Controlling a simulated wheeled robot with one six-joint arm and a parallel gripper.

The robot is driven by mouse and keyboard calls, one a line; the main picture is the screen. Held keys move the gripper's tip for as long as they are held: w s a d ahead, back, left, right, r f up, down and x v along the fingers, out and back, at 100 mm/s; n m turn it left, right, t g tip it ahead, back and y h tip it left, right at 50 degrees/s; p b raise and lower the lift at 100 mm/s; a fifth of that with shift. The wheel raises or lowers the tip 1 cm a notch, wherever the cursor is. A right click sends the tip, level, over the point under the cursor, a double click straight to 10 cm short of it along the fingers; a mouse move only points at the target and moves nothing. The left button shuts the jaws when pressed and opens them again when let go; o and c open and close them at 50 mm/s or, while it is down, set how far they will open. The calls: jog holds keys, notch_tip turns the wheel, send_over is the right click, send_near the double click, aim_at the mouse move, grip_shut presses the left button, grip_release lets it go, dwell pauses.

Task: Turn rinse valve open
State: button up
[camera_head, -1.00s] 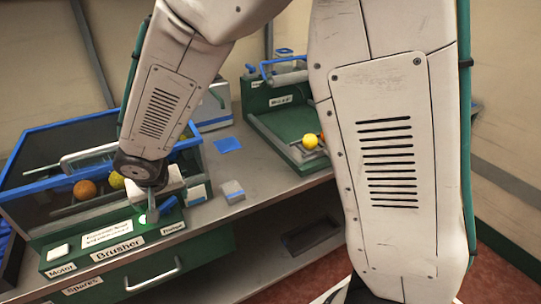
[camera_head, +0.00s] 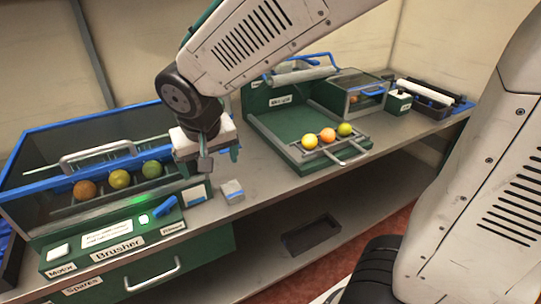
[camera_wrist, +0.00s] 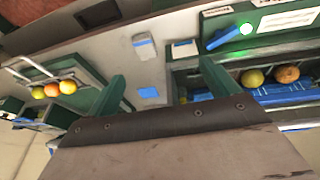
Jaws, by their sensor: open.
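The rinse valve's blue lever (camera_head: 165,207) is at the right end of the green Brusher panel (camera_head: 110,247), angled up to the right. It also shows in the wrist view as a slanted blue bar (camera_wrist: 222,39) beside a lit green lamp (camera_wrist: 246,29). The small label below the lever is too blurred to read surely. My gripper (camera_head: 207,164) is open and empty, above and to the right of the lever, apart from it. Its two green fingers (camera_wrist: 163,88) show spread in the wrist view.
The clear brusher box (camera_head: 75,150) with several fruits is at left. A small grey-blue block (camera_head: 232,192) lies on the bench right of the panel. A green tray (camera_head: 270,125) with three fruits (camera_head: 327,135) stands farther right. Bare bench lies between.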

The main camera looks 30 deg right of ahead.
jog(key=s+d+r+g, duration=0.1)
jog(key=s+d+r, duration=0.3)
jog(key=s+d, duration=0.4)
jog(key=shift+s+d, duration=0.4)
jog(key=shift+s, duration=0.65)
jog(key=shift+r, duration=0.1)
